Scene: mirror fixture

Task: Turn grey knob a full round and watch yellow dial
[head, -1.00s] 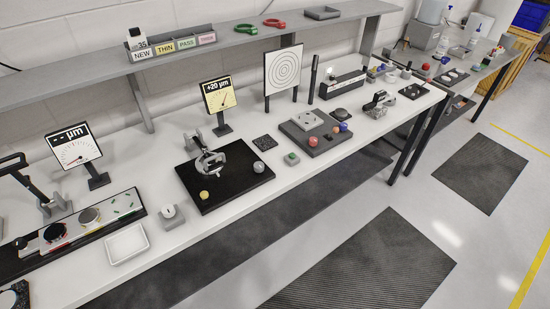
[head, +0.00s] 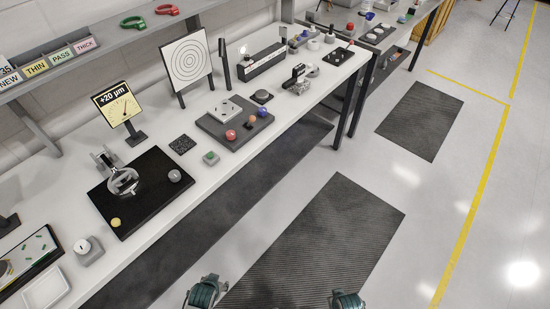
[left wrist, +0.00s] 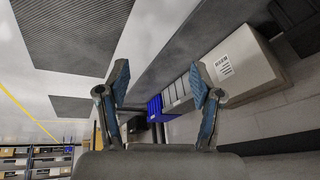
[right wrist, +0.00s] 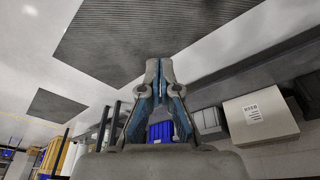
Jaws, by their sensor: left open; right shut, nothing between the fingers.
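The grey knob (head: 175,176) sits at the right corner of a black base plate (head: 146,212) on the bench. A round mirror in a grey mount (head: 122,181) stands on the same plate, with a yellow knob (head: 115,222) at its front. The yellow dial (head: 117,104) stands behind the plate on a dark stand and reads "+20 µm". My left gripper (left wrist: 160,82) is open and empty in the left wrist view. My right gripper (right wrist: 160,68) is shut and empty in the right wrist view. Both are away from the knob, with floor and lower storage behind them.
A dark textured square (head: 183,144) and a small box with a green button (head: 211,158) lie right of the plate. A grey block with a white dial (head: 88,250) is at its left. A shelf (head: 60,42) overhangs behind. Floor mats (head: 318,245) lie before the bench.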

